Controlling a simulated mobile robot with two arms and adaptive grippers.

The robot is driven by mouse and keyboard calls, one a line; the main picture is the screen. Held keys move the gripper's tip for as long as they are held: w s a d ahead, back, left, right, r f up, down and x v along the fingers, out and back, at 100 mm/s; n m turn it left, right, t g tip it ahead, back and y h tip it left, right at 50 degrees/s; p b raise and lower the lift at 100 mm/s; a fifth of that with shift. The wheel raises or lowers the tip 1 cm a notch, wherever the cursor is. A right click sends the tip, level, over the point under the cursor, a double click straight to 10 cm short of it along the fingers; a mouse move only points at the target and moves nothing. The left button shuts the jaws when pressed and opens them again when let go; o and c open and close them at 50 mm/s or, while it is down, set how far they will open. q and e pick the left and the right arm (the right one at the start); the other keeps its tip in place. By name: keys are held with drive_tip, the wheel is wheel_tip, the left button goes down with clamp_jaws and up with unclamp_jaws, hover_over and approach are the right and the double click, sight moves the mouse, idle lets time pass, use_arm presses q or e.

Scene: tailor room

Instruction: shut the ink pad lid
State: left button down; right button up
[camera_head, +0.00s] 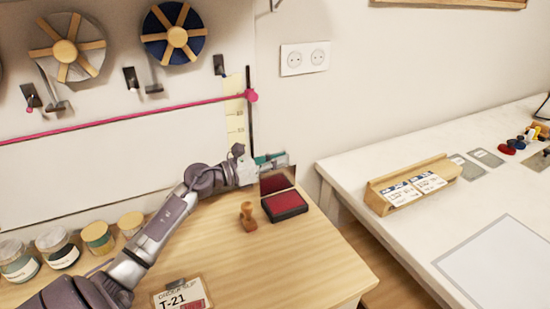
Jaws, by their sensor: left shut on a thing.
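The ink pad (284,205) is a black tray with a red pad. It lies on the wooden table near its right end. Its lid (277,181) stands raised at the back edge of the tray, its dark red inner face showing. My left gripper (281,160) is at the top edge of the lid, shut on it; its fingertips are small and partly hidden behind the lid. My left arm reaches in from the lower left. My right gripper is not in view.
A wooden stamp (248,217) stands just left of the pad. A clipboard card (183,294) lies at the front, and several jars (98,237) stand at the left. The wooden table (290,263) is bare before the pad. A white table (380,150) is at right.

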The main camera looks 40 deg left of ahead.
use_arm(q)
drive_tip(key=shift+s+d+f+m+b, duration=0.15)
drive_tip(key=shift+s+d+m+b, duration=0.2)
drive_tip(key=shift+d, duration=0.25)
drive_tip(key=shift+s+d+f+m+b, duration=0.1)
drive_tip(key=shift+s+d+m+b, duration=0.2)
drive_tip(key=shift+d, duration=0.3)
drive_tip(key=c, duration=1.3)
unclamp_jaws()
drive_tip(key=shift+o, duration=0.2)
drive_tip(key=shift+r, duration=0.1)
drive_tip(key=shift+a, duration=0.1)
drive_tip(key=v, duration=1.2)
